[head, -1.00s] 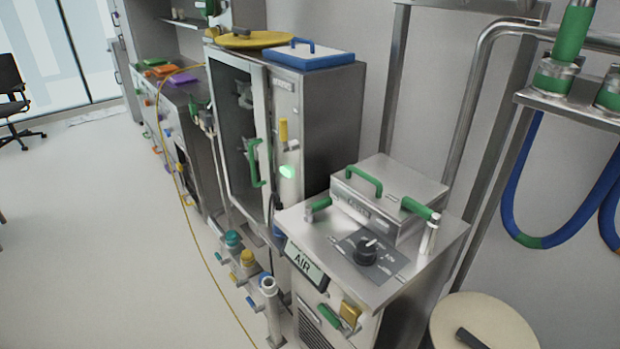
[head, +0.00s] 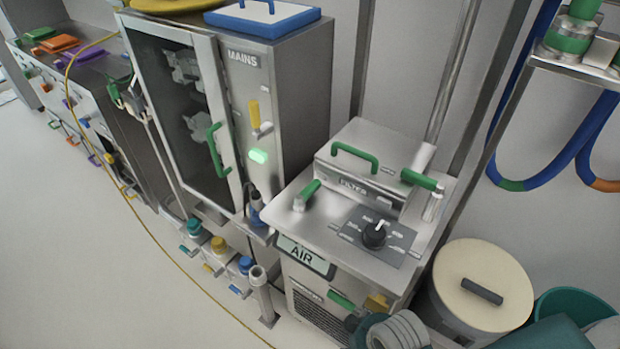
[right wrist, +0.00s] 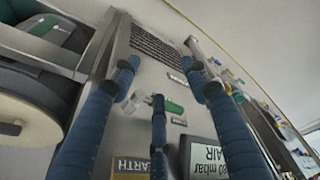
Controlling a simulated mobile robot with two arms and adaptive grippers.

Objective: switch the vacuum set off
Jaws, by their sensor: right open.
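A steel unit with an AIR display (head: 305,256) stands at centre right in the head view. A black rotary knob (head: 374,235) with a white pointer, turned roughly upward, is on its top; its labels are too small to read. A green lever (head: 340,300) and a yellow plate (head: 377,303) are on its front. In the right wrist view my right gripper (right wrist: 160,85) is open and empty, its blue fingers spread before this front. The green lever (right wrist: 172,107) shows between the fingers, contact unclear. The yellow EARTH plate (right wrist: 130,165) is below it. My left gripper is not seen.
A MAINS cabinet (head: 300,90) with a yellow lever (head: 254,113) and lit green lamp (head: 258,156) stands left. A cream round lid (head: 480,285) is at right. A yellow cable (head: 170,253) crosses the floor; open floor lies left.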

